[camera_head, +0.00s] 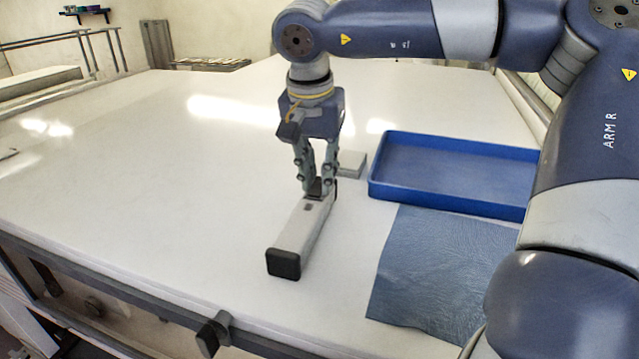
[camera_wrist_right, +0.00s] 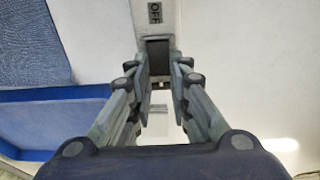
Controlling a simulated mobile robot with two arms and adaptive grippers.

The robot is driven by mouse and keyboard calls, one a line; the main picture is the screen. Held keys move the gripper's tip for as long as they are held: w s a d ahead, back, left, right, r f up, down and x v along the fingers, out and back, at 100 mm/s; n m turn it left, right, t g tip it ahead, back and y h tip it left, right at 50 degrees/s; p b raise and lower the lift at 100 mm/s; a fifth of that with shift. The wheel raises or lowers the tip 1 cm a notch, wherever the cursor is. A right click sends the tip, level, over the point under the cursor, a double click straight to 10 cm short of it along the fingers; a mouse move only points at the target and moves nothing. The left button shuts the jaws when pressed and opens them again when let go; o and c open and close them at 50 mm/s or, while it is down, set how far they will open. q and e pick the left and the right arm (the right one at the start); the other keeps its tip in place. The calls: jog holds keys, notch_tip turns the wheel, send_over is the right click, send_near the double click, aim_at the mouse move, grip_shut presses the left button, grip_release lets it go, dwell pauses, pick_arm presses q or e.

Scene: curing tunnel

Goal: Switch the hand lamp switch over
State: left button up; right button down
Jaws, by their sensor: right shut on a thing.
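The hand lamp (camera_head: 302,230) is a long light-grey bar with a black end cap, lying on the white table. Its dark switch (camera_wrist_right: 157,52) shows in the right wrist view, near a label reading OFF (camera_wrist_right: 154,12). My right gripper (camera_head: 318,188) points down onto the far part of the lamp. Its fingertips, also seen in the right wrist view (camera_wrist_right: 159,68), are shut on the switch, one finger on each side. The fingers partly hide the switch in the head view. My left gripper is not in view.
A blue tray (camera_head: 375,190) stands right of the lamp, with a blue cloth (camera_head: 430,270) in front of it. A small grey block (camera_head: 351,164) sits just behind the gripper. The table (camera_head: 140,180) is clear to the left; its front edge has a rail.

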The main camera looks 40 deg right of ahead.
dwell(0.4)
jog(key=c, duration=1.5)
grip_release()
jog(key=v, duration=1.2)
jog(key=shift+s+a, duration=0.15)
jog(key=shift+a, duration=0.05)
jog(key=shift+f, duration=0.1)
